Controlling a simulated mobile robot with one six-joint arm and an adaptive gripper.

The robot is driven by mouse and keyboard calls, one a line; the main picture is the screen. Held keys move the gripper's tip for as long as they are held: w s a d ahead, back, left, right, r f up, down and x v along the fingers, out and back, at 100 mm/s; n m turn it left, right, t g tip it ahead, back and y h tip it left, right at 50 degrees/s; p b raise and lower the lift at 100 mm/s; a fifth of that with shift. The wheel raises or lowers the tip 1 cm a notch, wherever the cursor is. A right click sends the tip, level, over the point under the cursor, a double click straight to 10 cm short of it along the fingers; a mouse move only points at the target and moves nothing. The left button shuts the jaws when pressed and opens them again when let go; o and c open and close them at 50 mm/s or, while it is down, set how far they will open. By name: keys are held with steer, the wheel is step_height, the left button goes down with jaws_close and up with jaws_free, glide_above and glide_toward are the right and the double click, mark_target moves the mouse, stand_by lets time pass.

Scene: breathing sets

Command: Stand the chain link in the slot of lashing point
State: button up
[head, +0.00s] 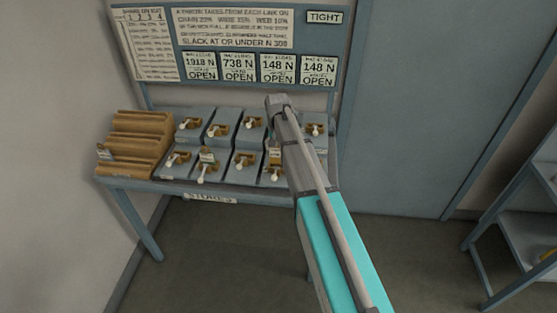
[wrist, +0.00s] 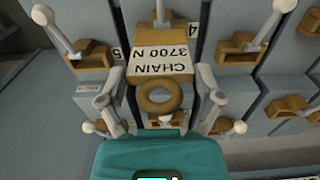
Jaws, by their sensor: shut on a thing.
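The chain link (wrist: 143,97) is a tan piece with a ring and a white label reading CHAIN 3700 N. My gripper (wrist: 159,98) is shut on it, with one grey finger on each side in the wrist view. The link is over a grey lashing point with a brass slot piece (wrist: 160,120); whether it is seated in the slot or just above it I cannot tell. In the head view my arm covers most of the gripper, and a bit of the tan link (head: 274,156) shows beside it.
Several grey lashing points with brass brackets and white-knobbed levers stand in two rows on the table (head: 170,187). A wooden rack (head: 143,123) is at the left. A panel (head: 232,28) above reads TIGHT and several OPEN.

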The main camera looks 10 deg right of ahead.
mark_target(278, 154)
steer(key=shift+w+d+f+b, duration=0.2)
steer(key=shift+w+f+b, duration=0.6)
steer(key=shift+f, duration=0.25)
steer(key=shift+w, duration=0.1)
steer(key=shift+w+d+f+b, duration=0.1)
steer(key=shift+w+f+b, duration=0.25)
steer(key=shift+f+b, duration=1.55)
steer(key=shift+f, duration=0.1)
steer(key=shift+f, duration=0.1)
steer(key=o, duration=1.1)
steer(key=shift+r, duration=0.25)
step_height(278, 154, up, 12)
steer(key=p, duration=1.2)
steer(key=shift+f, duration=0.1)
